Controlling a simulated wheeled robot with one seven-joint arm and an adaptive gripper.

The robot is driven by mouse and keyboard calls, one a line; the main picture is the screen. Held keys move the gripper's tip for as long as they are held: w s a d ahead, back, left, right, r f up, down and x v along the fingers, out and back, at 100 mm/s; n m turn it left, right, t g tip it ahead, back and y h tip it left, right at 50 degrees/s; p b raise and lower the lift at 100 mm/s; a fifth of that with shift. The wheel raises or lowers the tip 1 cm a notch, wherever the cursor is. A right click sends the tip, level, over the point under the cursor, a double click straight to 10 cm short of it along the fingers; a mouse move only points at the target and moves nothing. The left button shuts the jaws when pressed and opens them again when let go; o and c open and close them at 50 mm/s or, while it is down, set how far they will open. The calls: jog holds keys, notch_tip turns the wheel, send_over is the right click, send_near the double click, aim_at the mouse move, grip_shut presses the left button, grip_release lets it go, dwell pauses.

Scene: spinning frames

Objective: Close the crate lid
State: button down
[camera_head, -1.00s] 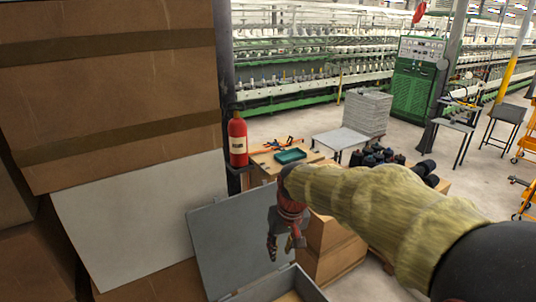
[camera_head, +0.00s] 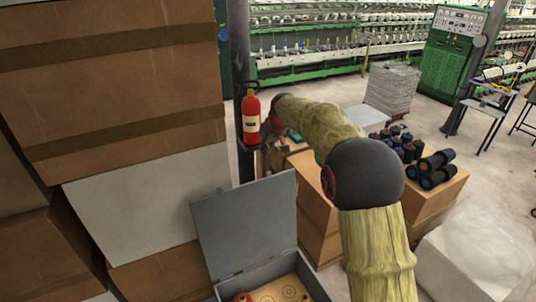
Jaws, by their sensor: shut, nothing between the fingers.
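The grey crate (camera_head: 316,285) is at the bottom middle, cut off by the picture's lower edge. Its flat grey lid (camera_head: 243,222) stands open, raised steeply from the crate's far edge and tilted back. My gripper (camera_head: 268,150) is beyond the lid, above and behind its upper edge, close to the fire extinguisher. It is small and partly hidden by my sleeved arm, and it looks shut and empty. It is apart from the lid. Inside the crate a pale board with circle marks and red round things show in part.
A red fire extinguisher (camera_head: 251,118) stands by a dark post, left of my gripper. Brown cartons (camera_head: 110,85) and a white sheet (camera_head: 145,210) fill the left. Dark bobbins (camera_head: 437,168) lie on boxes at the right. A pale wrapped bundle (camera_head: 475,255) is at lower right.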

notch_tip(320, 180, down, 7)
jog(key=p, duration=0.4)
jog(key=shift+w+d, duration=0.15)
dwell(0.4)
